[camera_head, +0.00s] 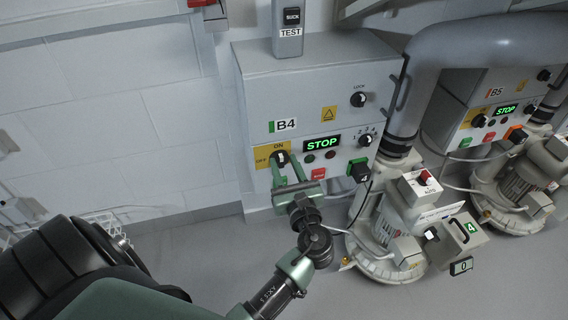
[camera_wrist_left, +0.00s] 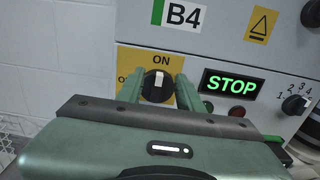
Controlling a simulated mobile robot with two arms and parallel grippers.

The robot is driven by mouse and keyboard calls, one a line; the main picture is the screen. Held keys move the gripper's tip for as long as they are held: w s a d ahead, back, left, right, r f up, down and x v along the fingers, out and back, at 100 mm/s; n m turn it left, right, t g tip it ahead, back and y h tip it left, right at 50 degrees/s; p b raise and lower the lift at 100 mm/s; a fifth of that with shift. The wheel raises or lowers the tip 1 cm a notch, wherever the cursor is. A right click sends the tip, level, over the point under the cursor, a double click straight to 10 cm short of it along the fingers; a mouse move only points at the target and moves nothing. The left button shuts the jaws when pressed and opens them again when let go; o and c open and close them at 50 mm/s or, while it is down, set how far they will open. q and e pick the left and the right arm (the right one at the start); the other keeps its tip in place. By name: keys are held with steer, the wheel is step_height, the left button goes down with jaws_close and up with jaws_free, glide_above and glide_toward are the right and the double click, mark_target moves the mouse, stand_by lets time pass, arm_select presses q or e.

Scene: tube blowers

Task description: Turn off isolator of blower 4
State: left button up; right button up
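The B4 control box (camera_head: 330,85) is on the wall, with a green-lit STOP display (camera_head: 322,144). Its isolator is a black rotary knob (camera_head: 281,158) on a yellow ON/OFF plate (camera_head: 262,160). In the left wrist view the knob (camera_wrist_left: 157,86) has its white mark close to upright, towards ON. My left gripper (camera_head: 286,167) is at the knob, its green fingers open. In the left wrist view the fingers (camera_wrist_left: 158,90) are on either side of the knob; whether they touch it I cannot tell. My right gripper is not in view.
Right of the isolator are a numbered selector (camera_head: 365,140), a red button (camera_head: 318,174) and a black-and-green block (camera_head: 358,169). Blower 4 (camera_head: 385,225) stands on the floor below right. A B5 box (camera_head: 490,105) is farther right.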

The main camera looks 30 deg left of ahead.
arm_select(q)
steer(key=shift+w+a, duration=0.45)
steer(key=shift+a, duration=0.05)
jaws_close()
